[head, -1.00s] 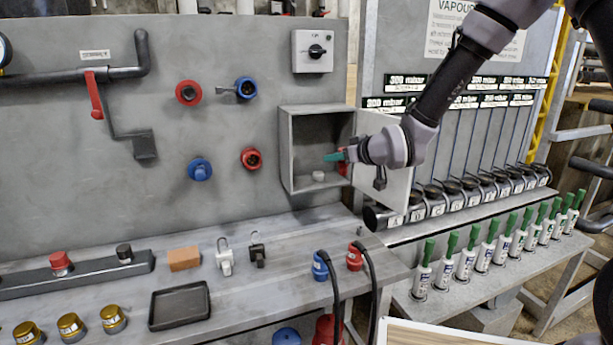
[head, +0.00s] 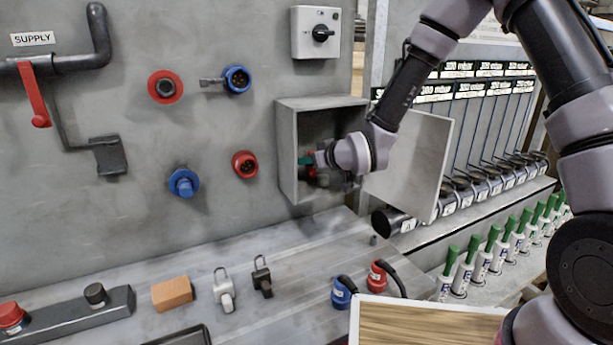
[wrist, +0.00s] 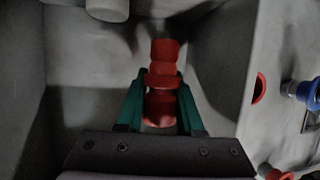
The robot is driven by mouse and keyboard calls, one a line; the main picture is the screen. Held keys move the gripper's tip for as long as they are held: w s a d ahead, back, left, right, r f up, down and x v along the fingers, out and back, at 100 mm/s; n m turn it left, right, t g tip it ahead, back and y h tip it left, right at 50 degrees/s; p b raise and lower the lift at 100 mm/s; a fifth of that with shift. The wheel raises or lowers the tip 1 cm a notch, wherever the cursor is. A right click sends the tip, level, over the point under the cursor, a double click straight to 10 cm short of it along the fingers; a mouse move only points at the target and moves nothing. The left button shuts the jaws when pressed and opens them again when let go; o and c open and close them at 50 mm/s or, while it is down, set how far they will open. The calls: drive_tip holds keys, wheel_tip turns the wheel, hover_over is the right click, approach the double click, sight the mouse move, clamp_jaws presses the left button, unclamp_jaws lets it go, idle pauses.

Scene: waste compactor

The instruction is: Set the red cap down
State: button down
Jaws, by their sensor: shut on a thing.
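The red cap (wrist: 162,75) is a stepped red cylinder between the green fingers of my gripper (wrist: 161,92) in the wrist view. The gripper is shut on it. In the head view my gripper (head: 307,160) is inside the open grey wall box (head: 287,150), and a little of the red cap (head: 313,174) shows below the green fingers. My wrist hides most of the cap there. I cannot tell whether the cap touches the box floor.
The box door (head: 425,165) stands open to the right, close to my wrist. A grey cylinder (wrist: 107,8) shows near the top of the wrist view. Red and blue sockets sit on the wall left of the box. A bench with a brick (head: 172,293) and padlocks runs below.

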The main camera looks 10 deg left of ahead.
drive_tip(key=shift+f, duration=2.3)
drive_tip(key=shift+f, duration=0.15)
drive_tip(key=c, duration=0.5)
unclamp_jaws()
drive_tip(key=shift+c, duration=0.2)
drive_tip(key=shift+d+r, duration=0.15)
drive_tip(key=shift+r, duration=0.1)
drive_tip(key=v, duration=1.2)
